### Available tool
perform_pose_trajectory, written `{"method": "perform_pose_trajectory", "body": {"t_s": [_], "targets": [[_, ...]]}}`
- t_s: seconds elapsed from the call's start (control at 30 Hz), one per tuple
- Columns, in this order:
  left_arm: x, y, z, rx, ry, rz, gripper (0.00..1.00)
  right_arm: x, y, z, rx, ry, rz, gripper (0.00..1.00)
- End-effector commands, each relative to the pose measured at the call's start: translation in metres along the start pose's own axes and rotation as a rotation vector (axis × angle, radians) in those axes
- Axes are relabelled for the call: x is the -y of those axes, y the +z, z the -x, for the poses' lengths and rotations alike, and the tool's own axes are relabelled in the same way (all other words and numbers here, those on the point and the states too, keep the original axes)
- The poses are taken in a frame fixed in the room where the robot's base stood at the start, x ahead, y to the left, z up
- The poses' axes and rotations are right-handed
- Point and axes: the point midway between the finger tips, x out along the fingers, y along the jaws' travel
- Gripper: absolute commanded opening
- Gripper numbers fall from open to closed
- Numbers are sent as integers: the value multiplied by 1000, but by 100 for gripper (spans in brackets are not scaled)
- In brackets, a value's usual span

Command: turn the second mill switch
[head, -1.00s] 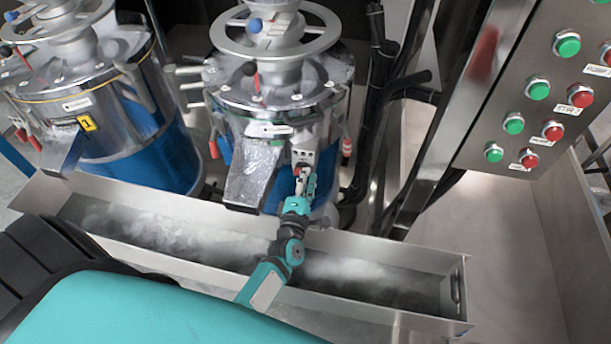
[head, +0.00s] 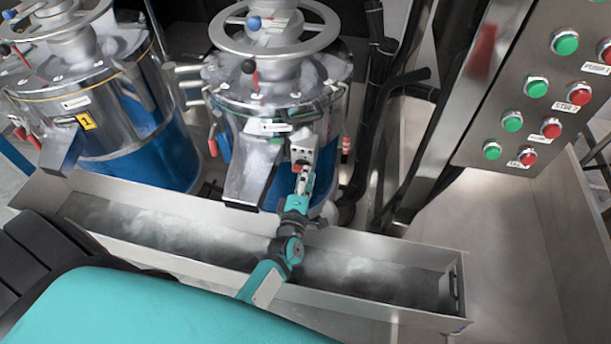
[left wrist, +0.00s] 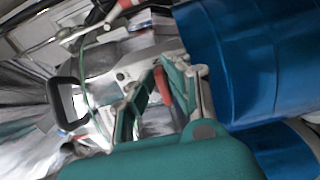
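The second mill (head: 275,105) is the metal drum with a blue lower part at the centre of the head view. Its small grey switch box (head: 304,145) is on the front right, beside the chute. My left gripper (head: 303,170) is at this box, its fingertips on the switch. In the left wrist view the teal fingers (left wrist: 160,78) come together around a red switch handle (left wrist: 163,90). They look shut on it, though the contact is partly hidden. The switch knob is mostly covered in the head view. My right gripper is not in view.
A metal trough (head: 390,312) with pale powder runs below the mills, under my left arm. The first mill (head: 130,110) stands at left. A control panel (head: 545,95) with green and red buttons is at right. Black pipes (head: 378,110) stand close right of the second mill.

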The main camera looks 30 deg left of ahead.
Motion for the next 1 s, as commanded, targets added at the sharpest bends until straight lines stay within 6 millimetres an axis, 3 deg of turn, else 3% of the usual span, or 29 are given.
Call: {"method": "perform_pose_trajectory", "body": {"t_s": [0.17,0.53,1.0], "targets": [[1,0,1,1,-3,0,35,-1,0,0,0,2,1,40],[1,0,10,1,-2,1,35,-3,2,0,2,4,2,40],[1,0,101,2,-4,0,35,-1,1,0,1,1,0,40]]}}
